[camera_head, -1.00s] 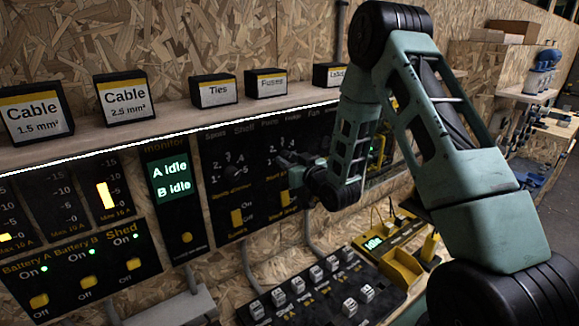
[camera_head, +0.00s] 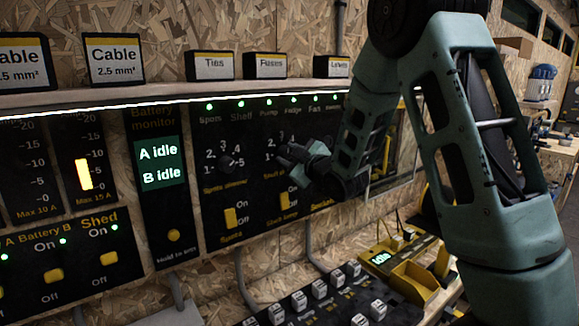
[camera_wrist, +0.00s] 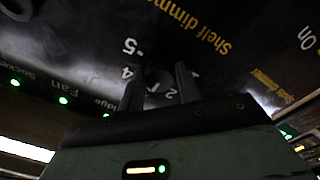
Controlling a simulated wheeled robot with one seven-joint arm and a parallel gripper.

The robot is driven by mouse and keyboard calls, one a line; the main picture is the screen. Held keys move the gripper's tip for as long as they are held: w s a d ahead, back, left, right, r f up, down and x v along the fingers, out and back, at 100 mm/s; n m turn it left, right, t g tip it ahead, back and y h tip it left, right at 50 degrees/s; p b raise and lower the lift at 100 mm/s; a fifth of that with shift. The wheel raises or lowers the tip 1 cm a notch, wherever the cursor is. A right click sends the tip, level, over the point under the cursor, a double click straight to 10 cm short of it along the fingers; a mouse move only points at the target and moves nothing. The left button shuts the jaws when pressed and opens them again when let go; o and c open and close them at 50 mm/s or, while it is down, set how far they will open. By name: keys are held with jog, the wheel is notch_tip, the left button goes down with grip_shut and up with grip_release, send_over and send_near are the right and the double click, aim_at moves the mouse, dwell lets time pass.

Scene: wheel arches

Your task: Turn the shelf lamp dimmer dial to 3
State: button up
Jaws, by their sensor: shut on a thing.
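The shelf dimmer dial (camera_wrist: 158,78) is a small dark knob on the black panel, under the "Shelf dimmer" lettering in the wrist view. My gripper (camera_wrist: 160,88) is shut on it, with one finger on each side. Numbers 1, 2, 4 and 5 show around the dial; the 3 is hidden, and the pointer is too dark to read. In the head view my gripper (camera_head: 287,153) is at the panel and covers the dial and part of its scale.
The spots dimmer dial (camera_head: 232,162) is just left of my gripper. Yellow switches (camera_head: 230,217) sit below. A shelf (camera_head: 180,88) with labelled boxes runs above the panel. A yellow tray (camera_head: 412,280) and a board of white-topped blocks (camera_head: 318,290) lie below.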

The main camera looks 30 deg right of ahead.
jog(key=shift+n, duration=0.3)
jog(key=o, duration=1)
jog(key=s+b, duration=1.4)
jog(key=s, duration=0.3)
jog(key=shift+s+d+f, duration=0.2)
